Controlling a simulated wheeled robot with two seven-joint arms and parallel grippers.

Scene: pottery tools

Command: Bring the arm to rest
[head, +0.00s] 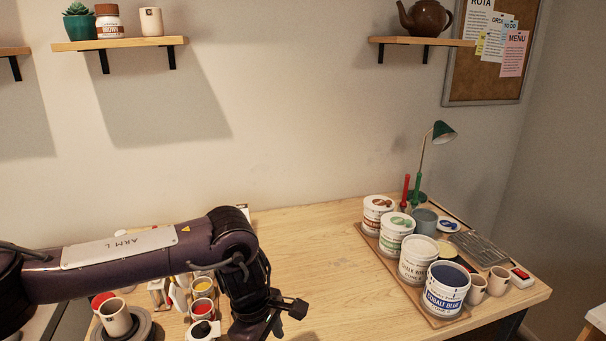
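My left arm (130,251), dark purple with a white "ARM L" plate, reaches in from the left and bends down at its elbow over the table's front left part. My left gripper (272,318) hangs low near the bottom edge of the head view, just right of the small paint pots. Its black fingers look spread apart, and I see nothing held between them. The arm hides part of the things behind it. My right arm and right gripper are out of view.
Small paint pots (203,308) and a beige cup (115,318) on a grey disc stand close to my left arm. Large glaze tubs (445,290), cups and a green lamp (443,131) fill the table's right side. The wooden table's middle (320,240) is clear.

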